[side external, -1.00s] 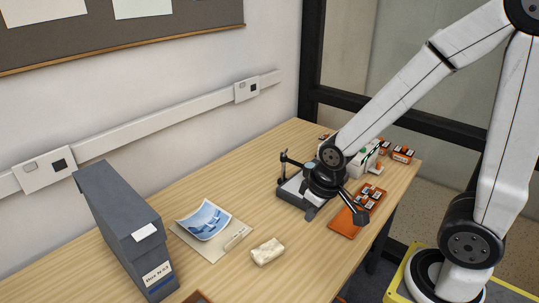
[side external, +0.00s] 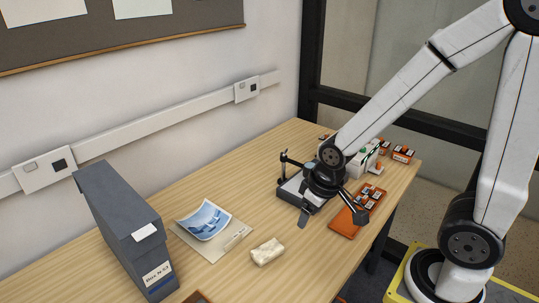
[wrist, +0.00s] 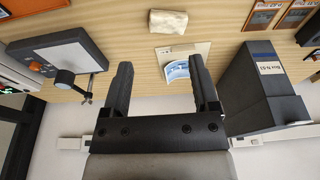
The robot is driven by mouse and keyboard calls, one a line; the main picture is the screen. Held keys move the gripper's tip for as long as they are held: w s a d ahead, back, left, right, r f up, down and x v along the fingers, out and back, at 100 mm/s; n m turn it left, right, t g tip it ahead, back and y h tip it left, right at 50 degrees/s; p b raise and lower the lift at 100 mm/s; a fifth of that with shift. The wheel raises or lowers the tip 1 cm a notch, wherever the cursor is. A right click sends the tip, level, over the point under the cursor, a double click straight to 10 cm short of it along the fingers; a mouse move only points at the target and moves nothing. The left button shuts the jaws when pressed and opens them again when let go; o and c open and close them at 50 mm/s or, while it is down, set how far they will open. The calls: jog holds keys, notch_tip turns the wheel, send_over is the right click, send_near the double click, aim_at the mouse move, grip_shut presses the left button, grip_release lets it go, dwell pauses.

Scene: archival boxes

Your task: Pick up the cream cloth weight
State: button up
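The cream cloth weight (side external: 267,251) is a small, pale, crumpled-looking block lying on the wooden table, in front of the folder with the blue print. It also shows in the wrist view (wrist: 168,22), near the top and beyond my fingertips. My gripper (side external: 332,218) is open and empty, with its two black fingers spread apart. It is above the table, to the right of and farther back than the weight in the side view. Both fingers show in the wrist view (wrist: 160,68), with clear space between them and the weight.
A cream folder with a curled blue print (side external: 205,221) lies behind the weight. A tall grey archival box (side external: 125,230) stands at the left. A grey-and-white device with a post (side external: 290,187) is close by my gripper. An orange tray (side external: 343,224) lies to the right.

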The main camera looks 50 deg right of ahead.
jog(key=shift+o, duration=1)
jog(key=m+y, duration=1.2)
jog(key=m, duration=0.7)
send_near(272, 246)
jog(key=a, duration=0.1)
jog(key=a+f, duration=0.1)
jog(key=a, duration=0.1)
jog(key=shift+s+f+g, duration=0.1)
jog(key=shift+f+g, duration=0.15)
jog(key=shift+g, duration=0.05)
jog(key=shift+w+d+f+m+t+y, duration=0.35)
jog(key=shift+d+f+m+t+y, duration=0.2)
jog(key=shift+m, duration=0.25)
jog(key=shift+r+x, duration=0.2)
jog(key=shift+x, duration=3.7)
jog(key=shift+s+a, duration=0.1)
jog(key=shift+a, duration=0.05)
grip_shut()
